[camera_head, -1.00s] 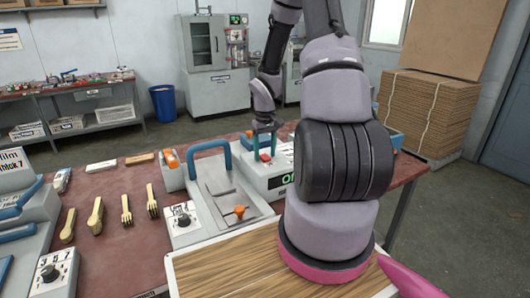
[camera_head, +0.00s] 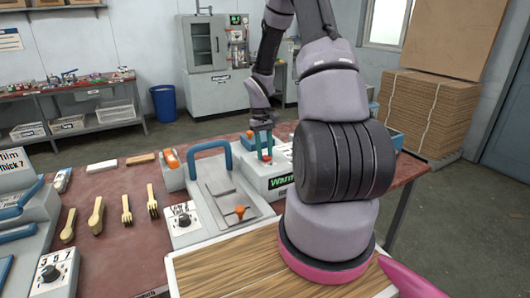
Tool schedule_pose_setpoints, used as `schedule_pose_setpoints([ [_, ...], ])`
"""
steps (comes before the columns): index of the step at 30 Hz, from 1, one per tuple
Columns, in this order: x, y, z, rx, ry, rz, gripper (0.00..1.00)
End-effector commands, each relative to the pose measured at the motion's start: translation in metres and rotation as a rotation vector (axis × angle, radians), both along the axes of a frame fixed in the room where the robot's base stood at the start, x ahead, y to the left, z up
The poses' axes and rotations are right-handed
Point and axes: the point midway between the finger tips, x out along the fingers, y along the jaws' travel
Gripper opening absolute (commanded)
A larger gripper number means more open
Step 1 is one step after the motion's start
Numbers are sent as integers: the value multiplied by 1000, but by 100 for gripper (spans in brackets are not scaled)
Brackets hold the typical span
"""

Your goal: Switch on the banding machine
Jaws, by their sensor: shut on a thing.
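The banding machine (camera_head: 252,180) is a pale box with a blue handle and a small display (camera_head: 282,181). The display shows green letters that read "Warm", partly hidden by my arm. My gripper (camera_head: 264,154) has teal fingers and points down at the top of the machine. It is shut on a small red switch (camera_head: 267,158) there, which is mostly hidden by the fingers.
A press with a blue handle (camera_head: 209,146), an orange knob (camera_head: 239,210) and a dial (camera_head: 184,220) stands left of the machine. Wooden spoons (camera_head: 96,215) and forks (camera_head: 127,209) lie on the red table. A wooden board (camera_head: 225,270) is in front.

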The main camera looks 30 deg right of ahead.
Motion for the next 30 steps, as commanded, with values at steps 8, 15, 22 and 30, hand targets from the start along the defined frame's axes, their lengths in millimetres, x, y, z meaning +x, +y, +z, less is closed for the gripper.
schedule_pose_setpoints([
  [8,1,0,1,-1,-3,-1,68],
  [15,0,0,0,0,-2,-1,68],
  [22,4,0,20,-2,-5,-1,68],
  [30,14,0,74,-2,-7,-2,68],
])
